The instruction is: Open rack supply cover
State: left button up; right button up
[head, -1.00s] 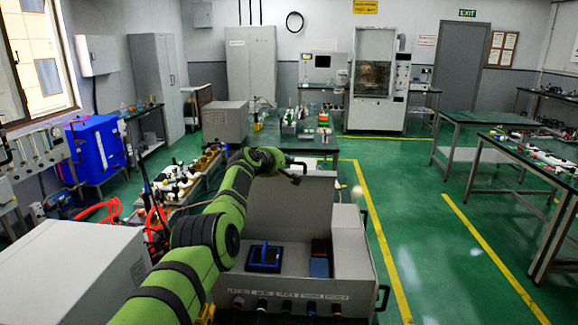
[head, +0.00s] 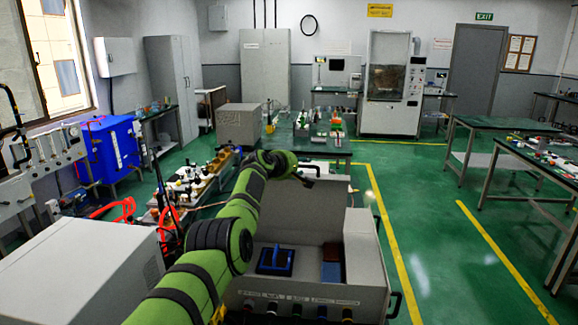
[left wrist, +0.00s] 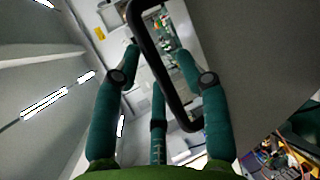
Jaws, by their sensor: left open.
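The rack supply is a grey box in the lower middle of the head view, with labels and a row of knobs (head: 300,309) along its front. Its grey cover (head: 310,215) stands raised at the back, and the inside shows a blue switch (head: 275,259) and brown and blue blocks. My green left arm reaches along the box's left side to the cover's top edge. My left gripper (head: 308,171) is small and partly hidden there. In the left wrist view its teal fingers (left wrist: 158,65) are spread, with a black handle (left wrist: 170,75) passing between them.
A white box (head: 75,270) stands close on the left. A bench with bottles and parts (head: 200,178) is behind it. Green floor (head: 430,225) lies open to the right, with tables beyond it.

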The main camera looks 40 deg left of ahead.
pick_arm(q)
jog(key=v, duration=1.2)
